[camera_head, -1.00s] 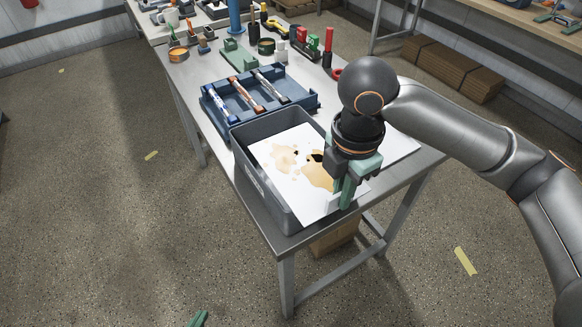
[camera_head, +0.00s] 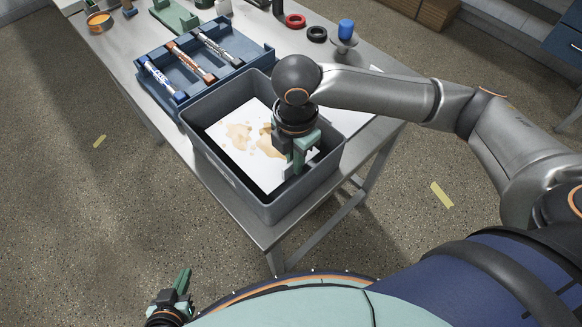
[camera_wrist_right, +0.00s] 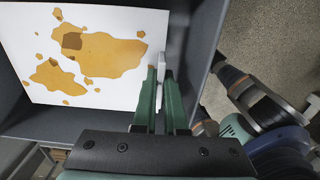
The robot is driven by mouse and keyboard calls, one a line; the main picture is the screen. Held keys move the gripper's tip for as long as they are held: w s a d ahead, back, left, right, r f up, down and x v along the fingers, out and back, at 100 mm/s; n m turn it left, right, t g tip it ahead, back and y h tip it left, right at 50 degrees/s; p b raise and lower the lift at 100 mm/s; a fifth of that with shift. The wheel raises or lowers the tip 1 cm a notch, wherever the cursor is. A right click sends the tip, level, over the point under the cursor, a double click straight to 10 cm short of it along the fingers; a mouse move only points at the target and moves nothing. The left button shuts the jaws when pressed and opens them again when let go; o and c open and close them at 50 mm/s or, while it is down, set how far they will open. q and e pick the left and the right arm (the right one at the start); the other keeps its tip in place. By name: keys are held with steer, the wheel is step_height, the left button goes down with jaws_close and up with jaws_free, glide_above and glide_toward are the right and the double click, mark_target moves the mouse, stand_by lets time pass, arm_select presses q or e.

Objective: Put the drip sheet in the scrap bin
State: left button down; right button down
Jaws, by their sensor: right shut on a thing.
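The drip sheet (camera_head: 225,143), white with brown-orange stains, lies inside the grey scrap bin (camera_head: 230,182) on the table. It slants a little within the walls. My right gripper (camera_head: 292,170) reaches down into the bin at the sheet's right edge. In the right wrist view the green fingers of this gripper (camera_wrist_right: 161,82) are shut on a pale tab at the edge of the sheet (camera_wrist_right: 115,93). The bin wall (camera_wrist_right: 194,45) is close beside the fingers. My left gripper (camera_head: 181,283) is low at the bottom left, apart from the table; its finger gap is unclear.
A blue tray (camera_head: 170,92) with several marker-like tubes stands just behind the bin. Black and red rings (camera_head: 296,20) and a blue-topped item (camera_head: 346,30) are at the back right.

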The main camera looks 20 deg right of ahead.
steer(key=shift+f, duration=2.35)
steer(key=c, duration=1)
jaws_free()
steer(key=shift+f, duration=0.1)
step_height(320, 180, up, 12)
steer(key=shift+r, duration=0.15)
